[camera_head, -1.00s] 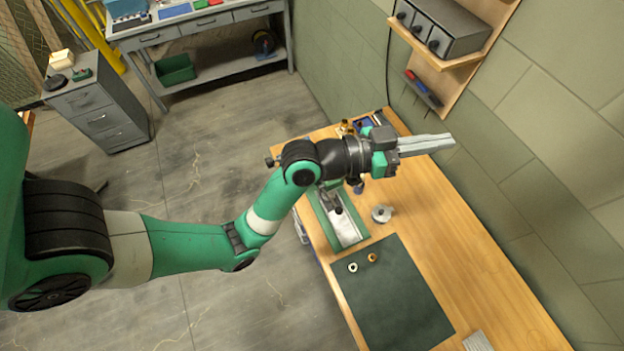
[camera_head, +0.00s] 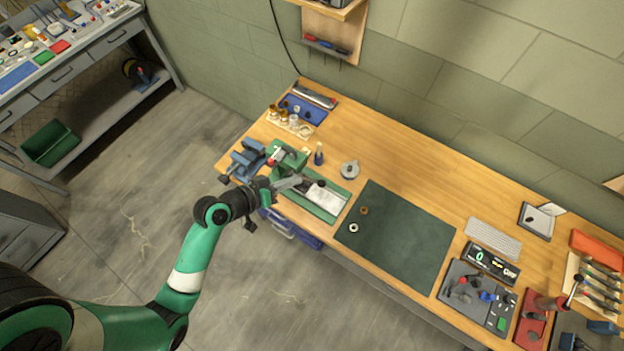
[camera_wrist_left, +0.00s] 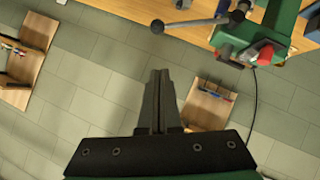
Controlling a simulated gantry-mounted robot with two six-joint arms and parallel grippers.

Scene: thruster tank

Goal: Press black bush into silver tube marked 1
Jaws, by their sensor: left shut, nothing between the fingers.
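My left gripper (camera_head: 290,183) is shut and empty beside the green press (camera_head: 285,157) at the left end of the wooden bench. In the left wrist view its dark fingers (camera_wrist_left: 159,100) are together, and a green machine body with a lever and red knob (camera_wrist_left: 266,54) shows at the top right. A small pale ring-shaped part (camera_head: 353,228) and a brown ring (camera_head: 364,210) lie apart on the dark green mat (camera_head: 405,245). I cannot make out a black bush or a tube marked 1 for certain. My right gripper is out of view.
A blue tray (camera_head: 318,115) and brass parts (camera_head: 285,116) stand at the bench's far left corner. A round grey part (camera_head: 349,169) and a small bottle (camera_head: 319,154) stand behind the press. A scale (camera_head: 491,263) and tools fill the right end. Most of the mat is bare.

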